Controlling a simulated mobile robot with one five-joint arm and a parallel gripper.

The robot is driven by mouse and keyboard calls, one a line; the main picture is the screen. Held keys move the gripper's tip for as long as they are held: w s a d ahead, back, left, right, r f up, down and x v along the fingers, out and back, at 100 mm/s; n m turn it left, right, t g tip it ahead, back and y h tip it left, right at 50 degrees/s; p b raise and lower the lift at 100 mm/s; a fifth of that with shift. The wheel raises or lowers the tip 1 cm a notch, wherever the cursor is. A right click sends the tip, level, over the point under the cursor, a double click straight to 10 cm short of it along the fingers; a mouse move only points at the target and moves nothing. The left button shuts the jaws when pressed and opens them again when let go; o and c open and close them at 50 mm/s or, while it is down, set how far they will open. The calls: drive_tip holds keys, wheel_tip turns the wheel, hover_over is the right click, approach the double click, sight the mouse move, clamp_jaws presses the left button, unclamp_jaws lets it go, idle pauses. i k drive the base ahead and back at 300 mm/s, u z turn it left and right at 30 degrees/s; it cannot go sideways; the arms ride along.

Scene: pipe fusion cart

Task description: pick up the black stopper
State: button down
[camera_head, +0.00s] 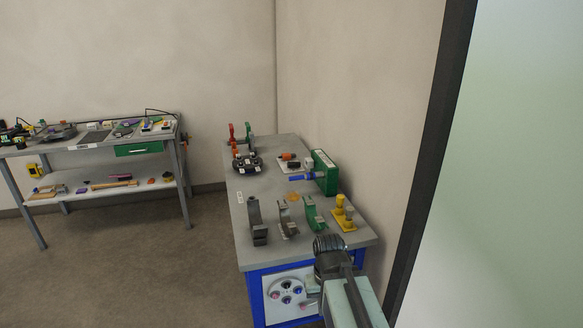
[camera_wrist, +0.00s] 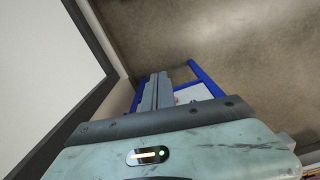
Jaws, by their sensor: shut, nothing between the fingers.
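In the wrist view my gripper (camera_wrist: 158,80) shows as two grey fingers lying close together, shut and empty. They point toward the blue frame of the cart. In the head view my arm reaches in from the bottom right, beside the cart's front right corner, and the fingers cannot be clearly made out there. I cannot clearly pick out the black stopper. A small orange and black piece (camera_head: 289,157) lies on a pale plate toward the back of the cart top, but I cannot tell whether it is the stopper.
The blue cart (camera_head: 256,296) has a grey top with grey and green clamps (camera_head: 313,215), yellow pieces (camera_head: 344,213) and a green block (camera_head: 324,172). A round plate with dark holes (camera_head: 286,292) is on its front. A workbench (camera_head: 88,150) stands left, with clear floor between.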

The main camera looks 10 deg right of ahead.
sight(290, 165)
drive_tip(key=u, duration=0.6)
drive_tip(key=i, duration=1)
drive_tip(key=u, duration=0.9)
drive_tip(key=i, duration=2.6)
drive_tip(key=z, duration=0.65)
drive_tip(key=k, duration=0.75)
drive_tip(key=z, duration=0.15)
drive_tip(key=i, duration=0.75)
drive_tip(key=u, duration=0.05)
